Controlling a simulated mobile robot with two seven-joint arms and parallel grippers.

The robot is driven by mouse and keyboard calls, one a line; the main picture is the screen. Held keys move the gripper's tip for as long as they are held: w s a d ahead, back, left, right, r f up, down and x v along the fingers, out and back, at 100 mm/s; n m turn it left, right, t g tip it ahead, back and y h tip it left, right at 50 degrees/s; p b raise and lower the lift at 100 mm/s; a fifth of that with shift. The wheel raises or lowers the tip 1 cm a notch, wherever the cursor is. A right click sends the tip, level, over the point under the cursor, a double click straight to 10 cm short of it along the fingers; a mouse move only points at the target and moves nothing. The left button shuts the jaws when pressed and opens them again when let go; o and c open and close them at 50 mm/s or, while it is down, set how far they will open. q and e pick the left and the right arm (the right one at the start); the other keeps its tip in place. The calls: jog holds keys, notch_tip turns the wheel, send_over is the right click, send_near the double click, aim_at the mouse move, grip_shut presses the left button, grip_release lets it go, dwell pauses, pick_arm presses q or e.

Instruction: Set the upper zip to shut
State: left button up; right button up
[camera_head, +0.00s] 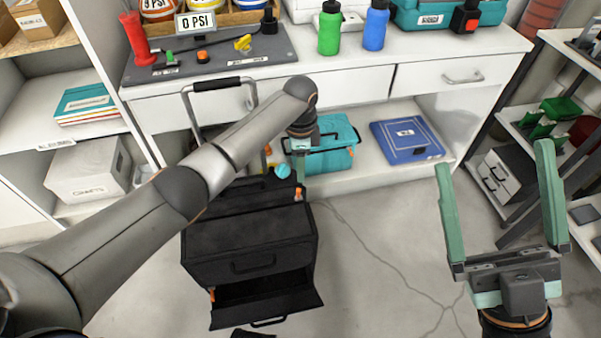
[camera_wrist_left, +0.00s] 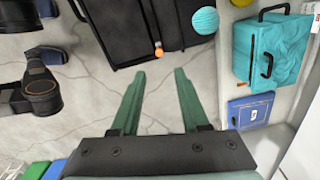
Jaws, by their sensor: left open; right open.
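A black soft case (camera_head: 245,230) with a tall handle stands on the floor, its lower front flap (camera_head: 268,303) hanging open. An orange zip pull (camera_head: 298,194) sits at its upper right edge; it also shows in the left wrist view (camera_wrist_left: 159,48). Another orange pull (camera_head: 211,295) sits at the lower left. Whether the upper zip is open cannot be told. My left gripper (camera_head: 300,172) is open above the upper pull; in the left wrist view its fingertips (camera_wrist_left: 159,72) flank a gap just short of that pull, not touching it. My right gripper (camera_head: 494,157) is open and empty at the right.
A turquoise ball (camera_head: 283,171) lies by the case's back. A white workbench (camera_head: 340,62) stands above. The floor (camera_head: 370,270) right of the case is clear.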

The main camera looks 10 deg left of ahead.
pick_arm(q)
jog(key=shift+r, duration=1)
pick_arm(e)
jog(key=shift+w+d+f+m+h, duration=0.15)
jog(key=shift+w+f+m+h, duration=0.5)
jog(key=shift+f+m+h, duration=0.1)
jog(key=shift+w+d+f+m+h, duration=0.1)
jog(key=shift+w+f+m+h, duration=0.55)
jog(key=shift+h, duration=0.1)
pick_arm(q)
jog(key=shift+d+f, duration=0.1)
